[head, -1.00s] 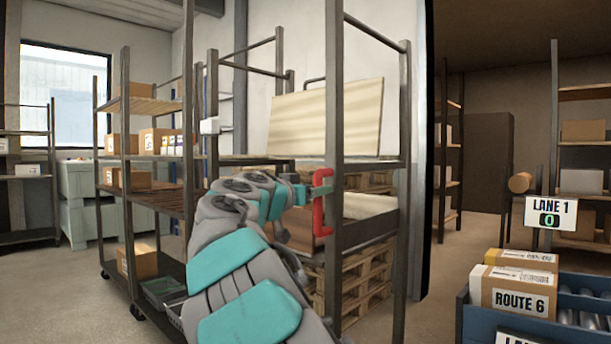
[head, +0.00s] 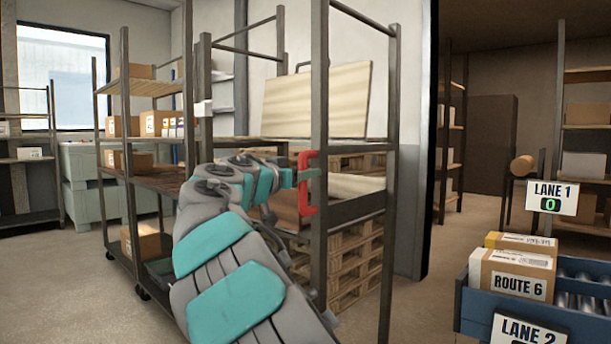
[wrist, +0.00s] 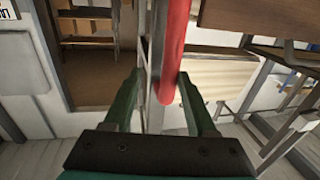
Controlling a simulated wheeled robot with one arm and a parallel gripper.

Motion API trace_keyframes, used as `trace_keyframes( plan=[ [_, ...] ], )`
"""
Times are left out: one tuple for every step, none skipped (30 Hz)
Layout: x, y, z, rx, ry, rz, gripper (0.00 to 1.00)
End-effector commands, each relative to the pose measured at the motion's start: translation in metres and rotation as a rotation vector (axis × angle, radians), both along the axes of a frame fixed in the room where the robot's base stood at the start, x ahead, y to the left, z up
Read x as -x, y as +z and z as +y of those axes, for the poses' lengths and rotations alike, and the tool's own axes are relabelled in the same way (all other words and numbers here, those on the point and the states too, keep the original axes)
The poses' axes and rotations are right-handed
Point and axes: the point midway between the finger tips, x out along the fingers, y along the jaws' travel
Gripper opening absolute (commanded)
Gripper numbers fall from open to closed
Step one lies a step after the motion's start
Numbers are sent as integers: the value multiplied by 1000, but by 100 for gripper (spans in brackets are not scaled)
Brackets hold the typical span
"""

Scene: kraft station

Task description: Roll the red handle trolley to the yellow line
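The trolley is a dark metal frame with a post (head: 319,120) and a red handle (head: 305,185) on it, in the middle of the head view. My gripper (head: 308,174) is at the handle, with my arm reaching from the lower left. In the wrist view, the red handle (wrist: 171,50) lies between the two fingers of my gripper (wrist: 160,78). It is close to the right finger, and a gap shows on the left. Whether the right finger touches it is unclear. No yellow line is in view, and the trolley's wheels are hidden.
A wheeled shelf rack (head: 128,200) with cartons stands left of the trolley. A blue bin (head: 545,305) with a ROUTE 6 box (head: 515,274) and lane signs is at the lower right. Bare floor (head: 425,280) shows between the trolley and the bin.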

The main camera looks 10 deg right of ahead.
Motion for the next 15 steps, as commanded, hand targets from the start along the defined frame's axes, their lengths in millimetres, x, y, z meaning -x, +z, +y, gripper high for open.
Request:
trace_keyframes(
  plan=[
    [3,-1,3,1,1,-2,57],
    [4,-1,4,1,2,-1,57],
    [6,-1,6,1,2,-1,57],
    [7,-1,8,1,3,-1,57],
    [9,-1,9,1,3,-1,57],
    [11,-1,11,1,4,-1,57],
    [12,0,12,1,4,-1,57],
    [13,0,14,2,4,-2,57],
    [15,0,15,2,4,-2,57],
    [17,0,17,2,4,-2,57],
    [18,0,18,1,4,-3,57],
    [20,0,20,2,4,-4,57],
    [21,0,21,2,4,-4,57],
    [23,0,22,2,4,-4,57],
    [25,0,24,2,4,-4,57]
  ],
)
